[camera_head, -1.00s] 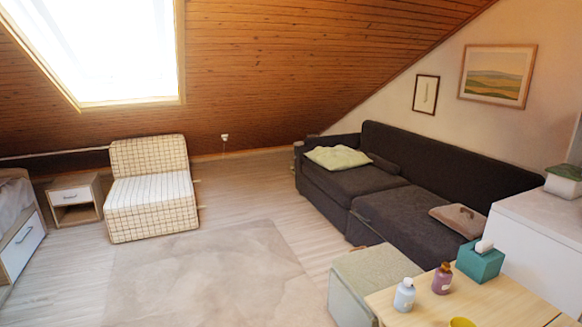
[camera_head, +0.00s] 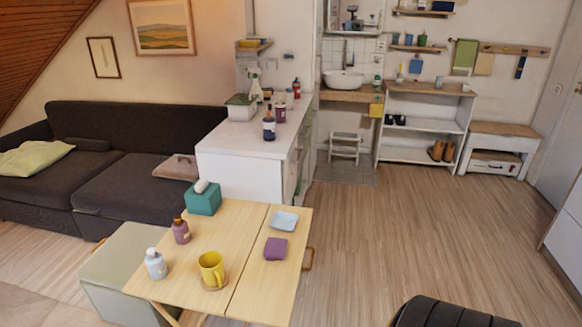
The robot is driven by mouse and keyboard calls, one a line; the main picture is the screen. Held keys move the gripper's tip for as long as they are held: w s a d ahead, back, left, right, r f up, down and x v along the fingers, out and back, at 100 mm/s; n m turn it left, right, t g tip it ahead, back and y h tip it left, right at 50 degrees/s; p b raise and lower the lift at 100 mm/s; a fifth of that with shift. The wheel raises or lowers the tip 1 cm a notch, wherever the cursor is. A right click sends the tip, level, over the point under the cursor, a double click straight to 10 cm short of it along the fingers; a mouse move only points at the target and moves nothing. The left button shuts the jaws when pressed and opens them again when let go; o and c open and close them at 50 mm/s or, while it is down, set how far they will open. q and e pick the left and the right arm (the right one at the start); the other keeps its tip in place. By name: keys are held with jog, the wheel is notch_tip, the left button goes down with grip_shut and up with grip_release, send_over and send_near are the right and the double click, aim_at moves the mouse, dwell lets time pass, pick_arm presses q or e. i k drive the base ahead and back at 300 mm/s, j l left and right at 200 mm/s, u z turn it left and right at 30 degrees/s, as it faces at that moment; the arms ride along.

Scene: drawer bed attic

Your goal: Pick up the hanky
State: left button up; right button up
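A small purple folded cloth (camera_head: 276,249), which looks like the hanky, lies flat near the right edge of the light wooden table (camera_head: 237,240). It is just in front of a small pale blue dish (camera_head: 285,222) and apart from it. Neither of my grippers is in view.
The table also holds a yellow mug (camera_head: 211,268), a teal tissue box (camera_head: 203,199), a white bottle (camera_head: 155,264) and a purple bottle (camera_head: 181,231). A white counter (camera_head: 245,140) stands behind it. The wooden floor (camera_head: 400,235) right of the table is open.

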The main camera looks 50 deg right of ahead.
aim_at(275, 249)
jog(key=z, duration=1.5)
jog(key=i+l+u, duration=0.1)
jog(key=u, duration=0.4)
jog(key=i+l+u, duration=0.1)
jog(key=u, duration=0.4)
jog(key=l+u, duration=0.2)
jog(key=u, duration=0.25)
jog(key=i+l+u, duration=0.1)
jog(key=u, duration=0.4)
jog(key=l+u, duration=0.15)
jog(key=l, duration=0.25)
jog(key=l+u, duration=0.15)
jog(key=l, duration=0.3)
jog(key=l+u, duration=0.15)
jog(key=l, duration=0.25)
jog(key=k+l+u, duration=0.15)
jog(key=l, duration=0.25)
jog(key=l+u, duration=0.1)
jog(key=l, duration=0.35)
jog(key=k+l+u, duration=0.15)
jog(key=l, duration=0.25)
jog(key=k+l+u, duration=0.15)
jog(key=l, duration=0.25)
jog(key=l+u, duration=0.15)
jog(key=l, duration=0.2)
jog(key=k, duration=0.05)
